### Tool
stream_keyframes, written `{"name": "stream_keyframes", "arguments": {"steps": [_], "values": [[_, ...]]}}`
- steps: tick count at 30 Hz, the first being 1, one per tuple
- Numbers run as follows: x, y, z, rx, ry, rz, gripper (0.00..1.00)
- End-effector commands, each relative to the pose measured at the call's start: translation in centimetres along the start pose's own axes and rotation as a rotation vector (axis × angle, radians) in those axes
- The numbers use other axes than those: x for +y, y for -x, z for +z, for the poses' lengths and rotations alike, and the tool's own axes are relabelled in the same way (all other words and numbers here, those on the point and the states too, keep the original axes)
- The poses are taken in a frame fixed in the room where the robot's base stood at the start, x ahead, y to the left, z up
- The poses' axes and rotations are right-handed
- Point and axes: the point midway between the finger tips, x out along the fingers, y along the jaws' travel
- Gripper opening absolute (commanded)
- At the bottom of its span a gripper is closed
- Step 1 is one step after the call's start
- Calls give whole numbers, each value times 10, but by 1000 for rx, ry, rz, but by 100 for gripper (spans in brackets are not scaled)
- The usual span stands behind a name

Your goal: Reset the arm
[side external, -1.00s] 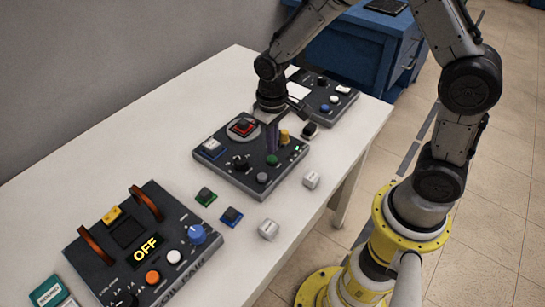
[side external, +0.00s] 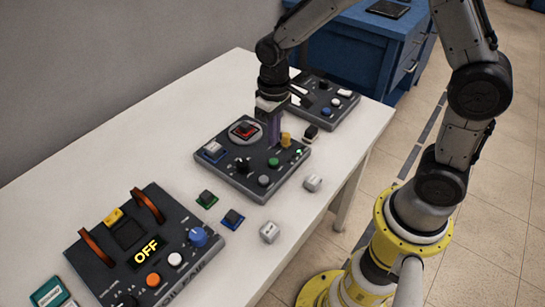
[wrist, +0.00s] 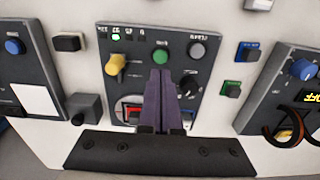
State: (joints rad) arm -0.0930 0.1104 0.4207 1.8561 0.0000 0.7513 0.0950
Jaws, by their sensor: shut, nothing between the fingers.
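My gripper (side external: 273,131) is above the middle control panel (side external: 217,168) in the side external view, with its purple fingers pointing down. In the wrist view the gripper (wrist: 160,75) has its fingers pressed together with nothing between them. The panel (wrist: 203,68) carries a yellow knob (wrist: 115,66), a green button (wrist: 161,52), a grey button (wrist: 197,50) and a black knob (wrist: 189,84). A red square button (wrist: 132,113) is partly hidden behind the gripper. Whether the fingertips touch the panel cannot be told.
A panel reading OFF (side external: 118,240) with two orange handles stands at the front left. Another panel (side external: 313,114) stands behind. Small loose blocks, green (side external: 207,199), blue (side external: 233,218) and white (side external: 269,231), lie on the white table (side external: 170,110). A blue cabinet (side external: 345,50) stands at the back.

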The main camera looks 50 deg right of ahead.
Motion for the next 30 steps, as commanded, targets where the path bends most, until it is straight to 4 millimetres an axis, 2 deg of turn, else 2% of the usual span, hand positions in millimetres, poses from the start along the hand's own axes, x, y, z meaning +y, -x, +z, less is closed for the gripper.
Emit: {"name": "stream_keyframes", "arguments": {"steps": [2,4,8,12,16,20,24,27,30], "values": [[2,12,-4,33,-5,-3,0],[4,33,-6,87,-12,-8,0],[11,88,6,215,-28,-17,0],[20,140,43,342,-38,-22,0],[27,171,89,441,-42,-20,0],[32,182,134,514,-36,-15,0],[34,176,172,546,-27,-8,0],[34,164,188,523,-13,-4,0],[34,156,194,490,-4,-1,0]]}}
